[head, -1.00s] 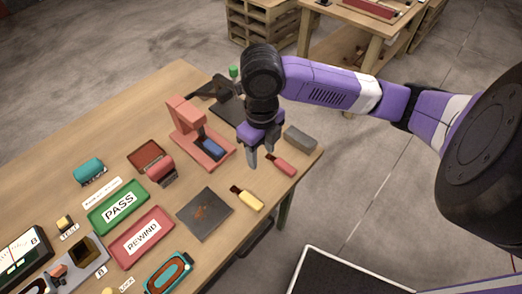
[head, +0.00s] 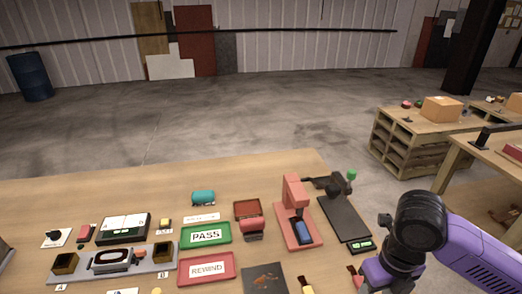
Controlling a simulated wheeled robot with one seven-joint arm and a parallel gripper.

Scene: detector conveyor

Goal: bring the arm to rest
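My gripper (head: 388,283) is at the lower right of the head view, over the right end of the wooden table (head: 75,199). Its purple body shows, but the fingertips are cut off by the bottom edge of the picture. I cannot see whether the fingers are apart or whether they hold anything. My purple arm runs off to the right from the dark wrist joint. A red-handled tool lies close to the gripper's left side, partly out of the picture.
On the table are a green PASS tray (head: 206,236), a red REWIND tray (head: 207,268), a salmon press (head: 294,212), a black device with a green knob (head: 351,175), a teal cylinder (head: 203,197) and a grey fixture (head: 152,260). A crate stand (head: 397,146) is at the right. Open floor lies behind.

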